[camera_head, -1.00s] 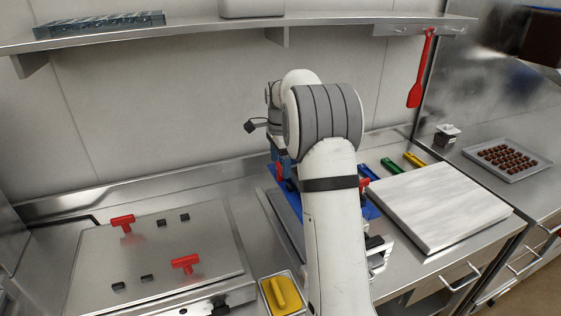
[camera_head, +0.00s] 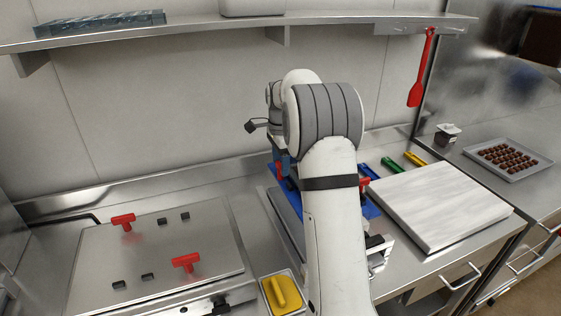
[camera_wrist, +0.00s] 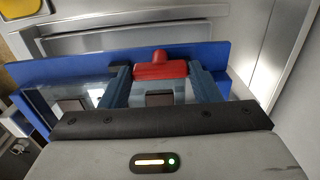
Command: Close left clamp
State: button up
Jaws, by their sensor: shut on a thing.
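The left clamp (camera_wrist: 160,70) has a red T-shaped handle, seen in the wrist view at the blue frame (camera_wrist: 60,68). My gripper (camera_wrist: 160,76) has its two blue-grey fingers on either side of this red handle and is shut on it. In the head view, a bit of the left clamp's red (camera_head: 279,168) shows beside my arm at the left of the blue frame (camera_head: 371,210). A second red clamp (camera_head: 364,184) shows at the right of the frame. My arm hides most of the frame and my fingertips there.
A steel plate with red handles (camera_head: 160,250) lies at left. A yellow item (camera_head: 283,292) sits in a small tray in front. A white marble slab (camera_head: 440,205) is at right, with green and yellow handles (camera_head: 392,166) behind it. A shelf (camera_head: 200,34) runs above.

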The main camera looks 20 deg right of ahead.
aim_at(280, 165)
jog(key=n, duration=0.5)
jog(key=shift+r+p, duration=0.1)
jog(key=shift+p, duration=0.3)
jog(key=n, duration=0.9)
jog(key=shift+p, duration=0.35)
jog(key=n, duration=0.4)
jog(key=shift+n, duration=0.4)
jog(key=o, duration=1)
jog(key=shift+r+b, duration=0.35)
jog(key=shift+r, duration=3.5)
